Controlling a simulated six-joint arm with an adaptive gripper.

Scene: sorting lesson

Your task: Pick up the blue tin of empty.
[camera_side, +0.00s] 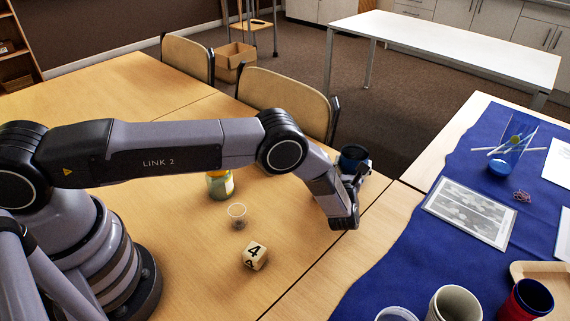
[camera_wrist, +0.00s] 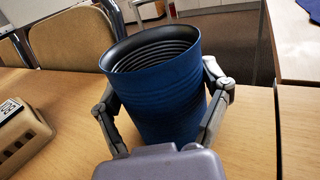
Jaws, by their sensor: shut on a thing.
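The blue tin (camera_wrist: 165,95) stands large in the middle of the wrist view, with its open mouth up and a dark ribbed inside; I see nothing in it, though its bottom is hidden. In the side view, the tin (camera_side: 352,153) is partly hidden by my arm, near the far right edge of the wooden table. My gripper (camera_wrist: 162,92) has one finger on each side of the tin and is shut on it. The gripper also shows in the side view (camera_side: 360,180). I cannot tell whether the tin's base touches the table.
A beige slotted object (camera_wrist: 22,138) is left of the tin. A blue cloth (camera_side: 400,255) with cups lies to the right. Chairs (camera_side: 285,103) stand behind.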

